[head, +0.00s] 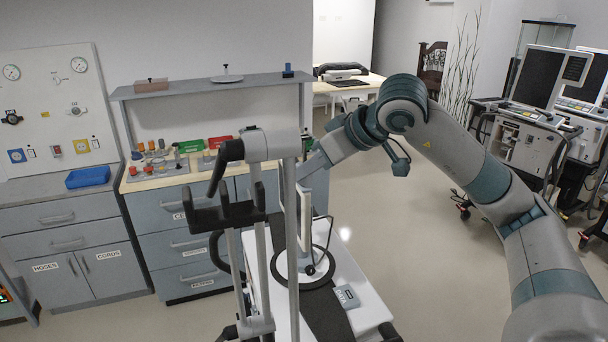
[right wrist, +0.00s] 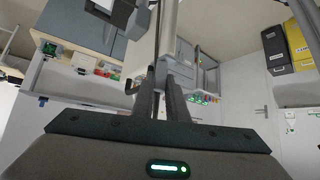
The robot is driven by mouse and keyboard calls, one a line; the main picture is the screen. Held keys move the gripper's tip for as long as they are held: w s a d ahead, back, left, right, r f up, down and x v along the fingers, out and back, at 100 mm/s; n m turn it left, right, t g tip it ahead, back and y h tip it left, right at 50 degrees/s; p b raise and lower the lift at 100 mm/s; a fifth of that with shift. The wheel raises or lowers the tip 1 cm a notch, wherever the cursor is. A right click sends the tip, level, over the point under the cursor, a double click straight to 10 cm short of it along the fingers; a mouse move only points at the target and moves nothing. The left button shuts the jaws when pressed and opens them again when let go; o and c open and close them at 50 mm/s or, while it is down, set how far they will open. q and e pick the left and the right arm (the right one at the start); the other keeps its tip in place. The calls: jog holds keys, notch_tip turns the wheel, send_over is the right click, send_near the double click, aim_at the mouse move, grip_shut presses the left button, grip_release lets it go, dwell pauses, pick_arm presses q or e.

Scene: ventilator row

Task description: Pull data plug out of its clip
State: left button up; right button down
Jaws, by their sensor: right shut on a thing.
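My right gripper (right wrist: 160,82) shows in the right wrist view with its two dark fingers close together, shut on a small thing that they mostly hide. I take it to be the data plug, as a thin dark cable (right wrist: 157,28) runs from between the fingertips. A pale post stands just behind them. The clip cannot be made out. In the head view my right arm reaches in from the right, and its gripper is largely hidden behind the grey upright (head: 290,215) of a stand. My left gripper is not in view.
The stand's grey box (head: 273,144) and dark bracket (head: 228,212) rise close in front. Cabinets stand at left, ventilators (head: 535,130) at right. The floor between is clear.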

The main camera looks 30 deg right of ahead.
jog(key=shift+r, duration=0.2)
jog(key=shift+r+p, duration=1.7)
jog(key=shift+r, duration=0.6)
